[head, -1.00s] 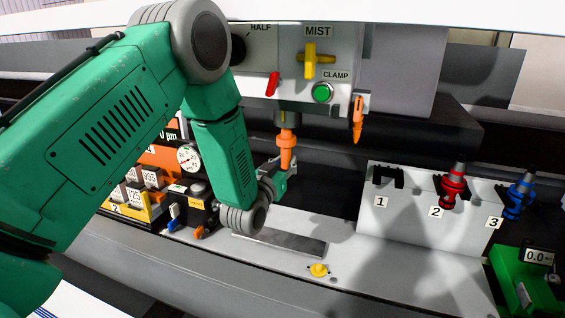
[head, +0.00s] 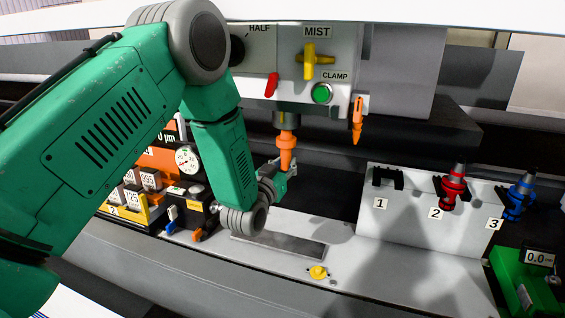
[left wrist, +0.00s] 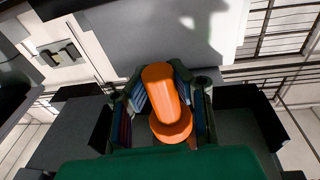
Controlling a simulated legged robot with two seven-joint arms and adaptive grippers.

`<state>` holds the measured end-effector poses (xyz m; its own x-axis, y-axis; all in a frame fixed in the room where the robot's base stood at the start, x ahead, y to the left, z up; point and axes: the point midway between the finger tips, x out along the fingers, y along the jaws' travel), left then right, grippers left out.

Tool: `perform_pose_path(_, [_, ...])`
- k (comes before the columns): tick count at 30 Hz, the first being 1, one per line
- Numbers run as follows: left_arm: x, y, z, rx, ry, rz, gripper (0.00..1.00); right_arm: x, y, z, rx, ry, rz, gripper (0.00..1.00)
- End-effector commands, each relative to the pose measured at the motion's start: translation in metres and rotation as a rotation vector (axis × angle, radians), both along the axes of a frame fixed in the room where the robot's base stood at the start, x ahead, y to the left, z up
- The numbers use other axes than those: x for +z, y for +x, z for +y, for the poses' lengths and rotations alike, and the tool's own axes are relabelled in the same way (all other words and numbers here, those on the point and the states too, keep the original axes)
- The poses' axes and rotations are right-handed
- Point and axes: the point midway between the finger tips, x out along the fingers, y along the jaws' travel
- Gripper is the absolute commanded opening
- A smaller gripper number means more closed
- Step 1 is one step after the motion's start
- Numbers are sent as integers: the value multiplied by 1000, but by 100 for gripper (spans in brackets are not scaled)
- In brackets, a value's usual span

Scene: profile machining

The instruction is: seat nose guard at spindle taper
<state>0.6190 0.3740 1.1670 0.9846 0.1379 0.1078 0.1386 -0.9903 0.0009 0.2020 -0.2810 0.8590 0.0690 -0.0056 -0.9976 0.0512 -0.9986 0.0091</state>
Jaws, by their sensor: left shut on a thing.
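My left gripper (head: 281,176) is shut on an orange stepped piece (head: 287,150), which I take for the nose guard. The piece stands about upright directly under the grey spindle nose (head: 286,119) on the machine head. Its top is at or very near the spindle's lower end; I cannot tell whether they touch. In the left wrist view the orange piece (left wrist: 168,100) sits between the two dark fingers, and its rounded end points away from the palm. The spindle taper itself is hidden. My right gripper is not in view.
A grey rack (head: 405,225) stands to the right, with slot 1 empty, a red holder (head: 452,190) at 2 and a blue holder (head: 519,200) at 3. An orange nozzle (head: 357,120) hangs right of the spindle. Gauges (head: 187,160) stand left, partly behind my arm.

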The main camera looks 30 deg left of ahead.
Motion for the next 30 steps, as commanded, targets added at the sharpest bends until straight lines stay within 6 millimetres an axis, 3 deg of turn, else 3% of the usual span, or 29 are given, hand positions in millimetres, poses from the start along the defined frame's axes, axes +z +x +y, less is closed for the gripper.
perform_pose_path(11, [0,-1,-2,-3,1,5,0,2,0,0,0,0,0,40])
perform_pose_path(30, [25,2,-1,-2,3,-7,0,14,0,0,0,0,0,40])
